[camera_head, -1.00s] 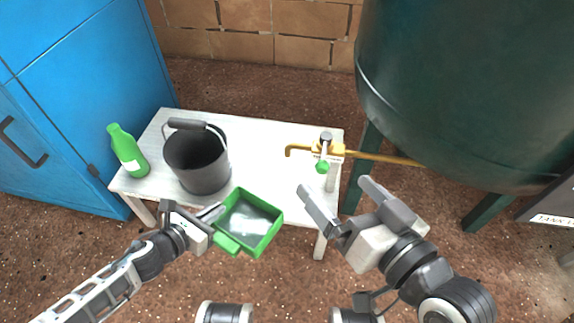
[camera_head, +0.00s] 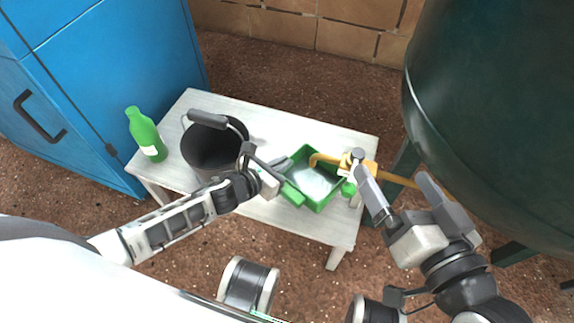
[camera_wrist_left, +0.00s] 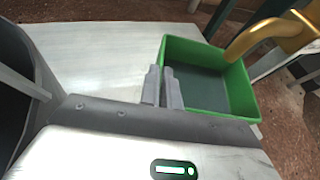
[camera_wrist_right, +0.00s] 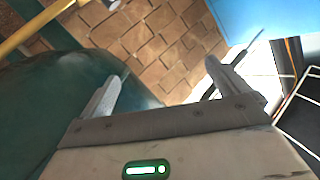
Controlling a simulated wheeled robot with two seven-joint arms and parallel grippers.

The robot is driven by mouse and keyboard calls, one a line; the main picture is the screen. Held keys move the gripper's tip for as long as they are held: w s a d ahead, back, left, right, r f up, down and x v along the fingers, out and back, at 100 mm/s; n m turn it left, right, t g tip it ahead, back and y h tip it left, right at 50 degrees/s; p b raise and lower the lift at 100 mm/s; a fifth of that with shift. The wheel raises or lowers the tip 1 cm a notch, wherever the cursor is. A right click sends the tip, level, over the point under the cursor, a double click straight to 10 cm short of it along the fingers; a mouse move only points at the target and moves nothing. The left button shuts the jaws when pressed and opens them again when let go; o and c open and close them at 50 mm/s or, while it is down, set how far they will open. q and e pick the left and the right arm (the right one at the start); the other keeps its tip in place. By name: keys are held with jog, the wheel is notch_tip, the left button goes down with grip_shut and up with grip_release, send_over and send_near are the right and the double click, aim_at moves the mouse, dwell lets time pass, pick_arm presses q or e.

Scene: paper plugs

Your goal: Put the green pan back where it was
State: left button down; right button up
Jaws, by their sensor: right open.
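The green pan (camera_head: 321,205) has a grey inside and sits at the right end of the white table, under the spout of the brass tap (camera_head: 345,165). In the left wrist view, the pan (camera_wrist_left: 222,118) lies just beyond my fingers, with the spout (camera_wrist_left: 262,36) over its right part. My left gripper (camera_head: 281,170) is at the pan's left side, its fingers (camera_wrist_left: 163,85) close together on its near left wall; the exact contact is partly hidden. My right gripper (camera_head: 396,188) is open and empty, right of the tap; its fingers (camera_wrist_right: 160,85) are apart.
A black bucket (camera_head: 205,150) stands on the white table (camera_head: 270,115), left of the pan, partly behind my left arm. A green bottle (camera_head: 147,137) stands at the left end. A dark green tank (camera_head: 490,90) is at right, a blue cabinet (camera_head: 90,70) at left.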

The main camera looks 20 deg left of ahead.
pick_arm(q)
notch_tip(320, 180, down, 4)
jog(key=b, duration=0.3)
jog(key=shift+r, duration=0.4)
pick_arm(e)
jog(key=r+t, duration=0.1)
jog(key=w+r+t+y, duration=0.1)
jog(key=shift+r, duration=0.35)
pick_arm(q)
jog(key=shift+f, duration=0.15)
jog(key=c, duration=2)
grip_release()
jog(key=shift+s+f, duration=0.1)
jog(key=shift+c, duration=0.2)
jog(key=o, duration=0.4)
pick_arm(e)
jog(key=shift+w+r+n, duration=0.2)
jog(key=shift+r+n, duration=0.1)
jog(key=shift+n, duration=0.1)
